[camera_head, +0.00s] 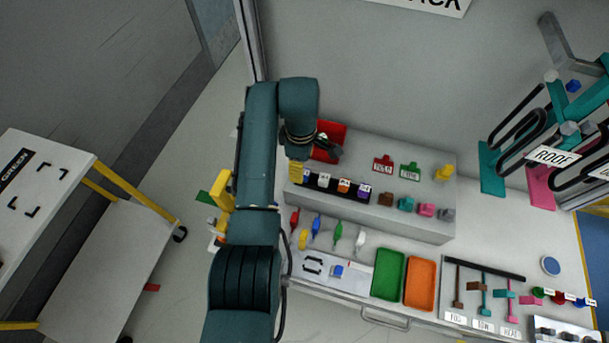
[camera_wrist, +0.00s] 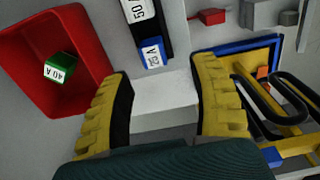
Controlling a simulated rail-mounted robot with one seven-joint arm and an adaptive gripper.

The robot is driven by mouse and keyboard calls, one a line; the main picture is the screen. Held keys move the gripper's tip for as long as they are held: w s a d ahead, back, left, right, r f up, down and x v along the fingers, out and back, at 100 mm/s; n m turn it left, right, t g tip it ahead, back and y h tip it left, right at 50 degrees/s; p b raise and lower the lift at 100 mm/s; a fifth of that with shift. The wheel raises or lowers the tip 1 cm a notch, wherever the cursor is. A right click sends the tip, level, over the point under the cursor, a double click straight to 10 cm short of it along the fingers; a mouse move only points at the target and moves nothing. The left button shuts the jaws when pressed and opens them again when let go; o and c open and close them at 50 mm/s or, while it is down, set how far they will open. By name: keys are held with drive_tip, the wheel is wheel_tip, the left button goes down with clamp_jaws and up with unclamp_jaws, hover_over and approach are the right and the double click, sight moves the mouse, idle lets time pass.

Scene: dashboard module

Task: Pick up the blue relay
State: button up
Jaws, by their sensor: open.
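The blue relay (camera_wrist: 152,52), labelled 25 A, sits at the near end of a dark rack (camera_wrist: 166,14) in the wrist view, beside a white relay (camera_wrist: 136,10) marked 50. In the head view the blue relay (camera_head: 306,175) is at the left end of the rack row. My gripper (camera_wrist: 161,75) is open and empty, with its yellow-padded fingers wide apart. The blue relay lies just beyond the gap between the fingertips, apart from both. In the head view one yellow finger (camera_head: 296,170) shows close to the rack's left end.
A red bin (camera_wrist: 88,35) holding a green relay (camera_wrist: 60,68) labelled 40 A is left of the rack in the wrist view. A blue-edged holder with yellow and black parts (camera_wrist: 278,100) is at right. Green (camera_head: 387,275) and orange (camera_head: 420,284) trays lie on the lower bench.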

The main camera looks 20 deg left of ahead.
sight(305, 172)
drive_tip(key=f, duration=0.1)
drive_tip(key=f+b, duration=0.1)
drive_tip(key=f, duration=0.3)
drive_tip(key=shift+w+d+f, duration=0.2)
drive_tip(key=shift+w+d, duration=0.05)
drive_tip(key=shift+w, duration=0.05)
clamp_jaws()
